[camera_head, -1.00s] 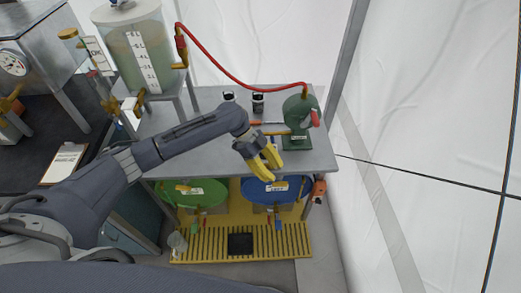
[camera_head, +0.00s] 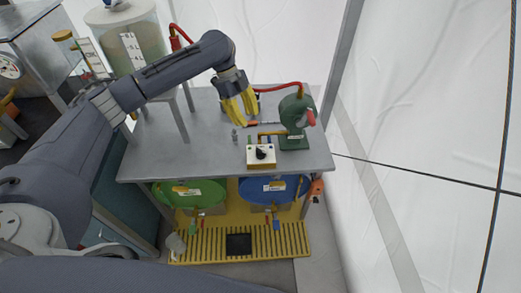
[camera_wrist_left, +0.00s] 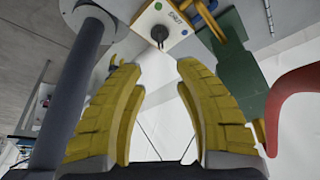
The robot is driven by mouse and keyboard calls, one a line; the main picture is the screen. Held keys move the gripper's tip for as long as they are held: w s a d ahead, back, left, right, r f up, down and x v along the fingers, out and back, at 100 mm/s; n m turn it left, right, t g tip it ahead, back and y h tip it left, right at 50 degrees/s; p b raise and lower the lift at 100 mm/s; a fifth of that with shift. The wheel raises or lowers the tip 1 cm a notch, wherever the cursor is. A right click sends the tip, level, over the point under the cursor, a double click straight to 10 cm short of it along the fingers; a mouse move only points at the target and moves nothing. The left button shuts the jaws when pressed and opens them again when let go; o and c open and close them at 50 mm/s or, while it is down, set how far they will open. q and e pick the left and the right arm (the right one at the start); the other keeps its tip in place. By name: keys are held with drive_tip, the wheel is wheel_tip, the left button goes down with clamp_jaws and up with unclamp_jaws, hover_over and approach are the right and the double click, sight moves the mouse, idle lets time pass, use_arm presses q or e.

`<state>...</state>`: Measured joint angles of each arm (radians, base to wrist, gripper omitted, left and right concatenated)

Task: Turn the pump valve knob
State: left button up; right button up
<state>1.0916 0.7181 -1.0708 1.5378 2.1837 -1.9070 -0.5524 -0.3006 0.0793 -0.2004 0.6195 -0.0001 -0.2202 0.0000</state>
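The valve knob (camera_head: 261,153) is a small black knob on top of a white box (camera_head: 254,163) near the table's front right. In the left wrist view the black knob (camera_wrist_left: 159,34) shows on the white panel (camera_wrist_left: 176,12), at the top middle. My left gripper (camera_head: 243,121) is open and empty, with yellow fingers pointing down, behind and above the box and apart from it. In the left wrist view its fingers (camera_wrist_left: 158,66) are spread, with the knob seen beyond the gap. My right gripper is not in view.
A green pump (camera_head: 293,113) with a red handle (camera_head: 310,118) stands just right of the box; a red hose (camera_head: 277,88) runs to it. A clear tank (camera_head: 128,42) stands at the back left. Blue (camera_head: 272,191) and green (camera_head: 185,192) drums sit below the table (camera_head: 180,160).

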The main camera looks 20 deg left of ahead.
sight(260, 150)
use_arm(q)
drive_tip(key=x, duration=1.5)
drive_tip(key=shift+a, duration=0.1)
drive_tip(key=shift+o, duration=0.4)
clamp_jaws()
